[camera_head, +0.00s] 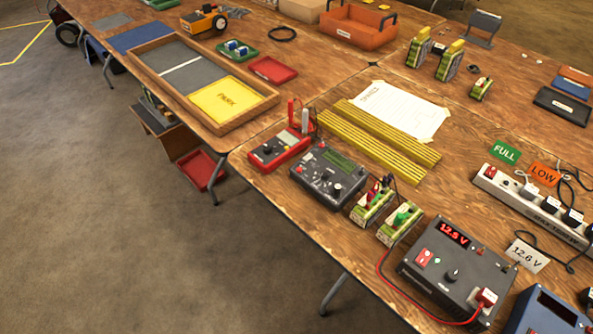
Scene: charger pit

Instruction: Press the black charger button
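A dark grey charger box (317,184) with a green panel and several small knobs or buttons sits near the table's front edge. Its buttons are too small to tell apart. I cannot tell which control is the black charger button. Neither of my grippers is in view.
Two battery packs (371,207) with leads sit between the boxes. A red meter (278,150) lies left of the grey charger, and yellow strips (380,135) lie behind. A white power strip (525,205) is at right. Bare wood is free along the front edge.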

